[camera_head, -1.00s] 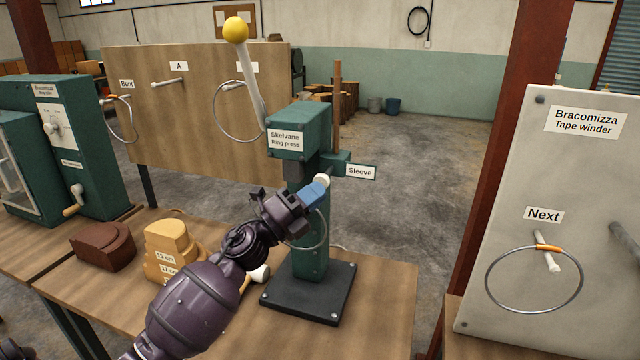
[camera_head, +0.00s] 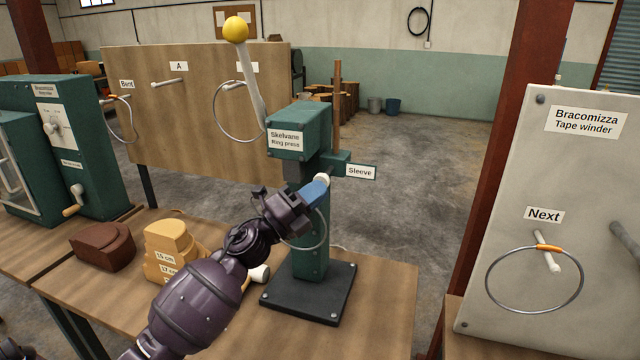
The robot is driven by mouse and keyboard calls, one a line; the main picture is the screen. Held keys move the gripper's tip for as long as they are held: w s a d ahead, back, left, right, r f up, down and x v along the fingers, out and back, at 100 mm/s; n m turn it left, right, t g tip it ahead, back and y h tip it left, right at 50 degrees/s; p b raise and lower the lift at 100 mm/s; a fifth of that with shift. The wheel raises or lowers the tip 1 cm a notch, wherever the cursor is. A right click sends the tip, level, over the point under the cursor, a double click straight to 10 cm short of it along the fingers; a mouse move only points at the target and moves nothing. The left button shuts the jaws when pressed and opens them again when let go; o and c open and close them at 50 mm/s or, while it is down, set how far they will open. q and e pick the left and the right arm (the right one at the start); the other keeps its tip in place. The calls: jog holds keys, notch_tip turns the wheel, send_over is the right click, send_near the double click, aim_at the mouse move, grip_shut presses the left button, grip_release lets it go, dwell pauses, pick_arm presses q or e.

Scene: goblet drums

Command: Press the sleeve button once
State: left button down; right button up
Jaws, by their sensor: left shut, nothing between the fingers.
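The green Skelvane ring press (camera_head: 298,132) stands on its black base plate (camera_head: 310,291) on the wooden table. A white "Sleeve" label (camera_head: 360,171) sticks out from its right side. Left of the label, a pale round button (camera_head: 322,179) shows on the press column. My left gripper (camera_head: 316,190) is shut and empty, its blue fingertips at the button; they look to be touching it, but the exact contact is hard to tell. A metal ring (camera_head: 323,240) hangs at the column, partly hidden behind my gripper. My right gripper is not in view.
The press lever with a yellow knob (camera_head: 236,30) rises up and left. Yellow blocks (camera_head: 168,238) and a brown block (camera_head: 103,247) lie left of my arm. The grey Tape winder panel (camera_head: 545,205) stands at right with a ring on its "Next" peg.

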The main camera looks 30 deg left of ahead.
pick_arm(q)
jog(key=shift+w, duration=0.1)
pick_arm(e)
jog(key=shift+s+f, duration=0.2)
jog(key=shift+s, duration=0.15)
pick_arm(q)
jog(key=shift+w+a, duration=0.15)
jog(key=shift+w, duration=0.2)
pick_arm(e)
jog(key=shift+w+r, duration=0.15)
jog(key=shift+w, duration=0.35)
pick_arm(q)
jog(key=shift+w, duration=0.15)
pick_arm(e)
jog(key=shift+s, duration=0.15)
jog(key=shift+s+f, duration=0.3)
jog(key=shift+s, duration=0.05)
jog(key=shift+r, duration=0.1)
pick_arm(q)
jog(key=shift+s+d, duration=0.15)
jog(key=shift+s, duration=0.5)
jog(key=shift+s+d, duration=0.15)
jog(key=shift+s, duration=0.45)
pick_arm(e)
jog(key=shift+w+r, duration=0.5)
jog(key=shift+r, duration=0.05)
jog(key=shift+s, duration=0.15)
